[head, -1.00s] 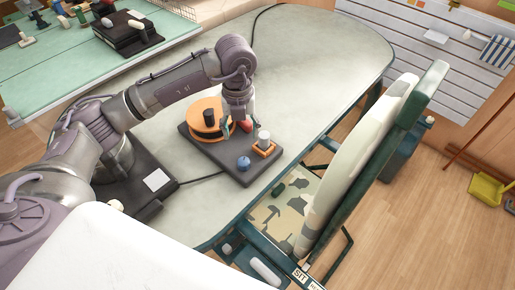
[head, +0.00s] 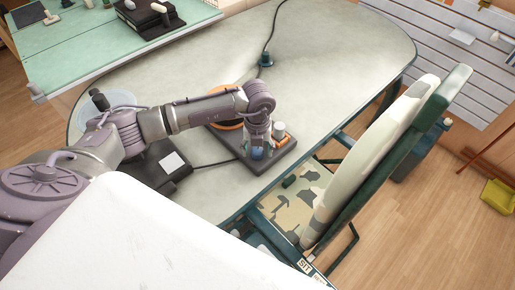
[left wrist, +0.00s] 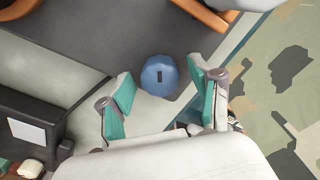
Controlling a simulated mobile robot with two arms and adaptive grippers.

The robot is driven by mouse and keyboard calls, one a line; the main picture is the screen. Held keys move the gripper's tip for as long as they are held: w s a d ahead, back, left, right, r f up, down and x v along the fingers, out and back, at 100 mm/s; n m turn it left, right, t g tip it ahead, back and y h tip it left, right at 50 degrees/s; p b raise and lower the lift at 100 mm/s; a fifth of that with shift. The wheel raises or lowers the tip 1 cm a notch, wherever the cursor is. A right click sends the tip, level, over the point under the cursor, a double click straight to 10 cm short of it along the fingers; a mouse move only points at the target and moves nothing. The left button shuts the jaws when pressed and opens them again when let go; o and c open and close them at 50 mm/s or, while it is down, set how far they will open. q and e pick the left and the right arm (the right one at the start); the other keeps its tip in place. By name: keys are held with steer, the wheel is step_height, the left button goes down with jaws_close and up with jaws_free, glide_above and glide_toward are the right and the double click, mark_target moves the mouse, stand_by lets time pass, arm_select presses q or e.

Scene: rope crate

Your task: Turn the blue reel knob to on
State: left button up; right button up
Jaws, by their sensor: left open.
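The blue reel knob (left wrist: 160,76) is on the dark base board (left wrist: 95,25) in the left wrist view. It is round, with a small dark mark on top. My left gripper (left wrist: 163,98) is open, its teal-padded fingers on either side of the knob and apart from it. In the head view my left gripper (head: 258,152) is over the near end of the board (head: 277,158) and mostly covers the knob. An orange reel (head: 226,92) on the board is partly hidden by my left arm. My right gripper is not in view.
A small post in an orange holder (head: 279,131) stands on the board close to my gripper. A dark box with a white label (head: 172,162) is to the left, with a cable between. A chair (head: 370,160) stands at the table's right edge. The far tabletop (head: 340,60) is mostly clear.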

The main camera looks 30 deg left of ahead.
arm_select(q)
steer(key=shift+f, duration=0.1)
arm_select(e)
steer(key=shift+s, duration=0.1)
arm_select(q)
steer(key=c, duration=1.1)
steer(key=shift+c, duration=0.2)
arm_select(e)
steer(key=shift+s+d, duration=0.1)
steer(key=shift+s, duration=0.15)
